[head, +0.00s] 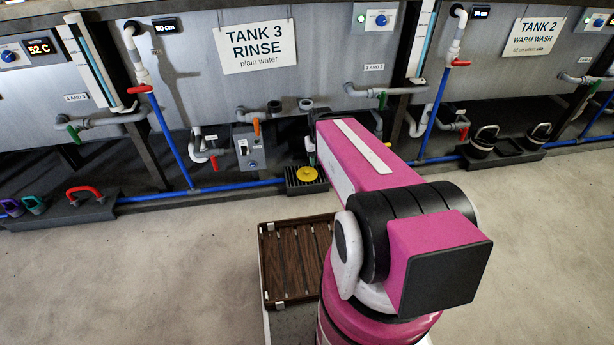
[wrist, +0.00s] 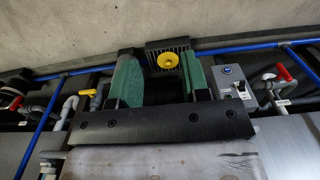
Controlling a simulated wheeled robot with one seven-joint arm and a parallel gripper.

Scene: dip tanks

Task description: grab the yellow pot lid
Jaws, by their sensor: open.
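The yellow pot lid (head: 308,174) is a small round disc with a central knob. It sits on a dark slatted grate (head: 292,188) on the floor, below the tank labelled Tank 3 Rinse. In the wrist view the lid (wrist: 167,60) shows beyond my gripper (wrist: 155,72), between the tips of its two green-padded fingers. My gripper is open and empty, apart from the lid. In the head view my pink arm hides most of the gripper.
A blue pipe (head: 230,188) runs low along the tanks beside the grate. A grey control box (head: 249,150) with a switch stands left of it. A wooden slatted tray (head: 296,262) is nearer me. Red-handled items (head: 84,191) lie at left. Open floor (head: 160,270) is at front left.

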